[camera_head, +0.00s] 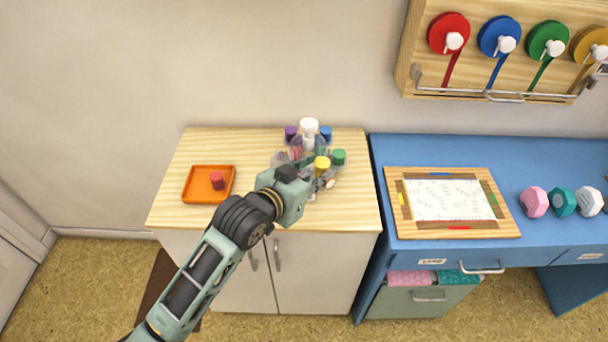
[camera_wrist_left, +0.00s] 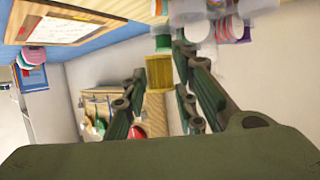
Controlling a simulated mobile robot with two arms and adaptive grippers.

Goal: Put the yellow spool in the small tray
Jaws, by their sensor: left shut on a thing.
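The yellow spool (camera_head: 322,165) is at the front of a clear spool holder on the wooden cabinet top. My left gripper (camera_head: 318,172) reaches in from the lower left and is shut on it. In the left wrist view the yellow spool (camera_wrist_left: 160,73) sits between the two green fingers (camera_wrist_left: 161,80). I cannot tell whether it still touches the holder. The small orange tray (camera_head: 190,195) lies on the cabinet top to the left, with a red spool (camera_head: 217,181) upright in it. My right gripper is not in view.
The clear holder has a white knob (camera_head: 309,126), with purple (camera_head: 291,133), blue (camera_head: 326,132) and green (camera_head: 339,157) spools around it. The wood between tray and holder is mostly clear. A blue desk (camera_head: 378,160) with a framed board (camera_head: 450,229) adjoins on the right.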

